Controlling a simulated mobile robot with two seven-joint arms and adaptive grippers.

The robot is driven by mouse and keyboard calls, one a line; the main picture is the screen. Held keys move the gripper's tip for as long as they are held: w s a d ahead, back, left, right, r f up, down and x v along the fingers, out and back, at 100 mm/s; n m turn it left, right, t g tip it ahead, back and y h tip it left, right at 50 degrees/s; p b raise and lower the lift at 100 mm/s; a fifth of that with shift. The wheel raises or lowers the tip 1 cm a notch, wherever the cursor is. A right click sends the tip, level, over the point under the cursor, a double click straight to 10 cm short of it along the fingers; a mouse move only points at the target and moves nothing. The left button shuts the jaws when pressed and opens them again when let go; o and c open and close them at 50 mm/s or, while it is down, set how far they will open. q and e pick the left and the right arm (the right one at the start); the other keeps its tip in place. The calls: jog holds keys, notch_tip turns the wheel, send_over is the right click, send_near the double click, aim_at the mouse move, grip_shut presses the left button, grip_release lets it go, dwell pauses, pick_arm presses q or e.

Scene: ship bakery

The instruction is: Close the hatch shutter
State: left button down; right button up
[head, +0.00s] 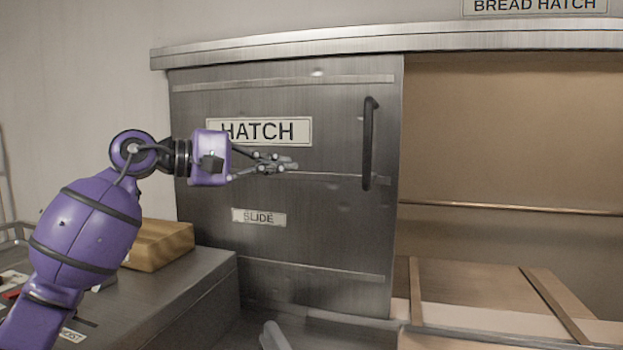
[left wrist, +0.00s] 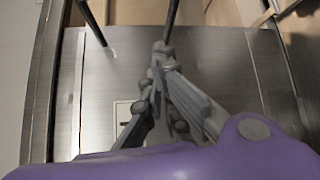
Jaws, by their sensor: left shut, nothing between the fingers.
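The hatch shutter (head: 330,230) is a grey metal sliding panel with HATCH and SLIDE labels. It covers the left part of the hatch, and the opening (head: 510,140) to its right is uncovered. Its dark vertical handle (head: 368,145) is near the panel's right edge. My left gripper (head: 292,164) is shut and empty in front of the panel, left of the handle and apart from it in the head view. In the left wrist view my left gripper's fingertips (left wrist: 160,50) are together, with the panel (left wrist: 95,85) behind them. My right gripper is not in view.
A metal rail (head: 400,40) runs above the panel. A metal counter (head: 190,275) with a wooden block (head: 160,245) stands at the lower left. Inside the opening are a copper-coloured bar (head: 510,207) and wooden boards (head: 470,285). The space before the opening looks clear.

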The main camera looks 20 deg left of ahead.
pick_arm(q)
jog(key=w+d+f+m+p, duration=0.2)
jog(key=w+d, duration=0.5)
jog(key=d, duration=0.4)
jog(key=shift+f+m+p, duration=0.35)
jog(key=shift+m+p, duration=0.55)
jog(key=shift+m, duration=0.1)
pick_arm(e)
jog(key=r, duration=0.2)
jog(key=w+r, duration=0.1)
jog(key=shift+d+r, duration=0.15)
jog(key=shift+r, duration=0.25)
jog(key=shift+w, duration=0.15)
